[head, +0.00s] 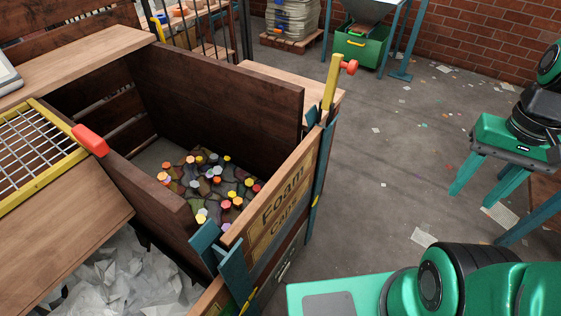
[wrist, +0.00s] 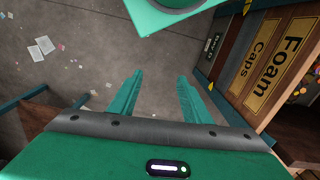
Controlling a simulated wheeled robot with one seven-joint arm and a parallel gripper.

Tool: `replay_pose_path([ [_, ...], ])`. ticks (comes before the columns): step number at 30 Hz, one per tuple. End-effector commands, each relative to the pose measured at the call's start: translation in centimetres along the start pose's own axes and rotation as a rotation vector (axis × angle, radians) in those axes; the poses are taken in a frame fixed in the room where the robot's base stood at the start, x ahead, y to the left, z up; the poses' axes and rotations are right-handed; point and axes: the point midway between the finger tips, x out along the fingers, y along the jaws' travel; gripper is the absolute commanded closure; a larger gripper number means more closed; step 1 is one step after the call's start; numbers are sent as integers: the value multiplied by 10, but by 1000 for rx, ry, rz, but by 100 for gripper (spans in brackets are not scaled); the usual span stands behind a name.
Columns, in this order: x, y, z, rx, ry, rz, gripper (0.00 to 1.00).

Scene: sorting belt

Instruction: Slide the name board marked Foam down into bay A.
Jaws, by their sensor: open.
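The Foam board (head: 271,208) stands upright across the front of a wooden bay, between two blue slotted posts, the left post (head: 236,279) and the right post (head: 320,165). Its yellow Foam label also shows at the right of the wrist view (wrist: 284,62). A Caps label (wrist: 256,74) sits directly below the Foam one; I cannot tell whether both are on one board.
The bay holds dark bottles with coloured caps (head: 215,185). A yellow upright with a red knob (head: 333,85) rises by the right post. White scrap (head: 125,275) fills the neighbouring bay. A yellow-framed grating (head: 35,150) lies left. Littered floor (head: 400,165) is open to the right.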

Motion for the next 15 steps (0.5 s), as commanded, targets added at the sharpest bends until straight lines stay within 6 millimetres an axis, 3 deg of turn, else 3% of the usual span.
replay_pose_path([
  [2,-2,-7,-6,2,9,8,56],
  [5,0,-33,-22,7,16,33,56],
  [8,4,-71,-44,16,29,60,56],
  [12,19,-144,-67,30,53,79,56],
  [15,34,-202,-70,38,65,75,56],
])
